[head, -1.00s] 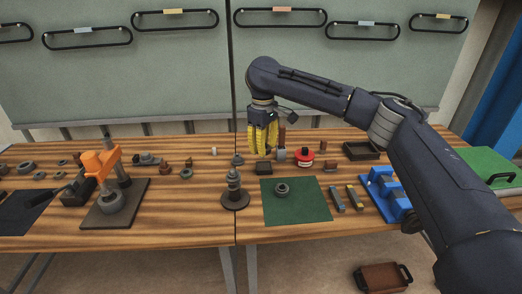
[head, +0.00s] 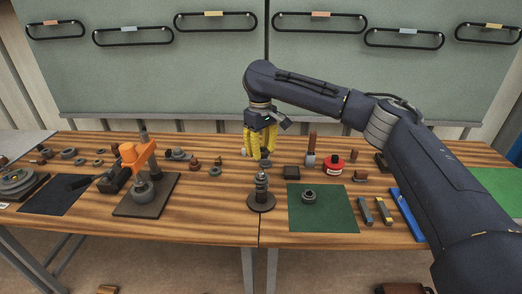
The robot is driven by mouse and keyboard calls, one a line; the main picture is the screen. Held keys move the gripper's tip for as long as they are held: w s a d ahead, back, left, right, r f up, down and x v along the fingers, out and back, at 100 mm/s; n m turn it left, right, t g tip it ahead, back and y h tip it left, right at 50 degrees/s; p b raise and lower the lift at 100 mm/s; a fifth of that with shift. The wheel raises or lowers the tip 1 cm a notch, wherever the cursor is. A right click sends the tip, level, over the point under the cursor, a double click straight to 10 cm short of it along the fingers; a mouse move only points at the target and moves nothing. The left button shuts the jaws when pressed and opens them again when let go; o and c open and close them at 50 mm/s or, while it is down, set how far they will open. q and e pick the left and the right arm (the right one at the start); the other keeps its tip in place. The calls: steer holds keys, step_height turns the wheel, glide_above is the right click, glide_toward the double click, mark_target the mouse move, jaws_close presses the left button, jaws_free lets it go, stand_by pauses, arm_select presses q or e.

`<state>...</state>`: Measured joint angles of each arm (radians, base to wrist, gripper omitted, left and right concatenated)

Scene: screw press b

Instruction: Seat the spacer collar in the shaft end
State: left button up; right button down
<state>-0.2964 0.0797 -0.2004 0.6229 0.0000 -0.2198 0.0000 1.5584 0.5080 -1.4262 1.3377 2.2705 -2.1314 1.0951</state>
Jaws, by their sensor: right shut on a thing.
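My right gripper (head: 260,151), with yellow fingers, is shut on a small part hidden between the fingers. I cannot tell whether that part is the spacer collar. The gripper hangs above and slightly behind a grey stepped upright shaft (head: 261,186) on a round dark base, apart from it in the picture. The shaft stands near the front middle of the table. A dark grey ring-shaped part (head: 309,196) lies on the green mat (head: 335,217) to the right of the shaft. My left gripper is out of view.
An orange-headed press (head: 133,155) stands on a dark plate at the left. Several small rings and parts lie along the back left. A red tin (head: 333,165) and a dark block (head: 291,173) stand behind the mat. Two bars (head: 366,212) and a blue fixture (head: 408,216) lie right of it.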

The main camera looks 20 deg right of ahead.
steer(key=shift+f, duration=2.75)
steer(key=shift+f, duration=0.45)
steer(key=shift+f, duration=1.05)
steer(key=c, duration=0.9)
jaws_free()
steer(key=shift+r, duration=0.1)
steer(key=shift+r, duration=1.4)
